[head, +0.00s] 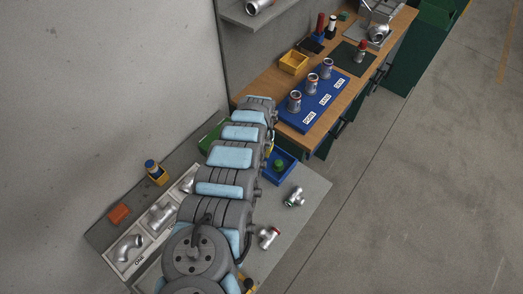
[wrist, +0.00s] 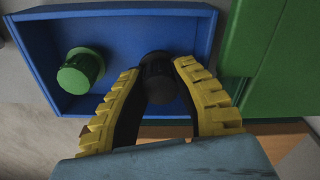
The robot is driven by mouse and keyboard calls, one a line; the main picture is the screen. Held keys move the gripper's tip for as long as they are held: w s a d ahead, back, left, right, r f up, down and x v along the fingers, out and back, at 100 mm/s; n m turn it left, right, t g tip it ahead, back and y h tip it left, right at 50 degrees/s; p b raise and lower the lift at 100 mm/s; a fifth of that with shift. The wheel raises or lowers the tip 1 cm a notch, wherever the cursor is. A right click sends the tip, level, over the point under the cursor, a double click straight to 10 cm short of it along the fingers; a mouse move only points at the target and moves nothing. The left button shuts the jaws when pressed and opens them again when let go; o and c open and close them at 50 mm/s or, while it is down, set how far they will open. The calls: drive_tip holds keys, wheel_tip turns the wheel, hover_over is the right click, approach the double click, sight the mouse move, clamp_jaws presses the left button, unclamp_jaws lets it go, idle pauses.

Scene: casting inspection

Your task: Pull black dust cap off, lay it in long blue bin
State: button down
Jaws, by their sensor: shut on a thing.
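The black dust cap (wrist: 157,76) is between the yellow-padded fingers of my gripper (wrist: 158,72) in the wrist view. My gripper is shut on it. The cap is over the right part of the blue bin (wrist: 115,12); I cannot tell whether it touches the bin floor. A green cap (wrist: 80,71) lies in the left part of the same bin. In the head view the blue bin (head: 285,179) sits beside my arm with the green cap (head: 280,163) in it. My arm hides the gripper and the black cap there.
A green bin (wrist: 270,50) stands right of the blue bin in the wrist view. In the head view, metal pipe fittings (head: 294,197) lie on the grey table (head: 313,187). The wooden bench (head: 268,92) holds a blue board (head: 327,97) with several upright fittings.

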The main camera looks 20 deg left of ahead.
drive_tip(key=shift+f+b, duration=0.5)
drive_tip(key=shift+f, duration=0.2)
drive_tip(key=c, duration=1)
unclamp_jaws()
drive_tip(key=shift+o, duration=0.6)
drive_tip(key=shift+d, duration=0.1)
drive_tip(key=shift+r, duration=0.1)
drive_tip(key=shift+r, duration=1)
drive_tip(key=shift+a+r, duration=0.25)
drive_tip(key=shift+r, duration=0.3)
drive_tip(key=shift+d+r, duration=0.2)
drive_tip(key=shift+r, duration=0.4)
drive_tip(key=shift+s+d+r, duration=0.1)
drive_tip(key=shift+r, duration=1.8)
drive_tip(key=shift+s+d+r, duration=0.1)
drive_tip(key=shift+r, duration=1.75)
